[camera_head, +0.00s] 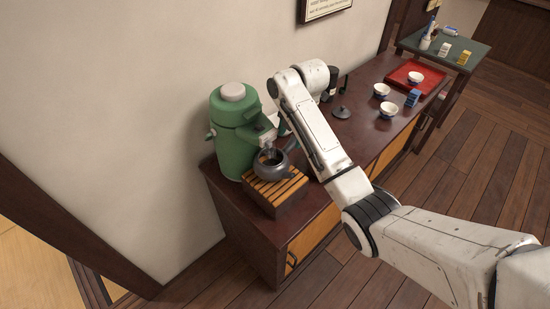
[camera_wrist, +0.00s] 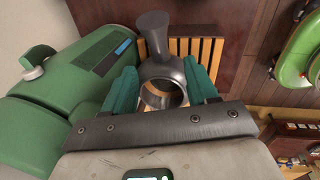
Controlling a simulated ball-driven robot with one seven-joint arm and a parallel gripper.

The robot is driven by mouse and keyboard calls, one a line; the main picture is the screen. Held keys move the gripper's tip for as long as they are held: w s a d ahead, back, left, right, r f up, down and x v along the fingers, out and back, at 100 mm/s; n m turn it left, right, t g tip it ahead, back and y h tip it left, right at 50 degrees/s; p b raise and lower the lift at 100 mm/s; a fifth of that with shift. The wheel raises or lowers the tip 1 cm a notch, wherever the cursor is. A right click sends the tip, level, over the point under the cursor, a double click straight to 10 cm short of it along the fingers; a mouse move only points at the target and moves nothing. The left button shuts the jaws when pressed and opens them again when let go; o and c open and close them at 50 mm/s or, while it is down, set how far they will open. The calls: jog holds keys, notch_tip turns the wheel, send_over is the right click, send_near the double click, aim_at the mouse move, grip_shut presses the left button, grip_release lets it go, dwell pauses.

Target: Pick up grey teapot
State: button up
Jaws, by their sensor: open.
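The grey teapot (camera_head: 271,164) sits without a lid on a slatted wooden stand (camera_head: 287,192), in front of the green dispenser. In the wrist view the teapot (camera_wrist: 165,71) shows its round open mouth, and one dark stem points away to the top. My gripper (camera_wrist: 162,74) is open, with one teal finger on each side of the teapot. I cannot tell whether the fingers touch it. In the head view my fingers are hard to make out near the dispenser and the teapot.
The green dispenser (camera_head: 234,132) stands close to the teapot; it fills the left of the wrist view (camera_wrist: 45,125). A dark lid-like piece (camera_head: 342,113), white bowls (camera_head: 388,110) and a red tray (camera_head: 403,73) lie farther along the cabinet. The wall is close behind.

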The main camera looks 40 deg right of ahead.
aim_at(287, 148)
jog(key=f, duration=0.2)
jog(key=w+f, duration=0.1)
jog(key=f, duration=0.5)
jog(key=shift+w+a, duration=0.15)
jog(key=shift+w, duration=0.15)
jog(key=shift+c, duration=0.3)
grip_shut()
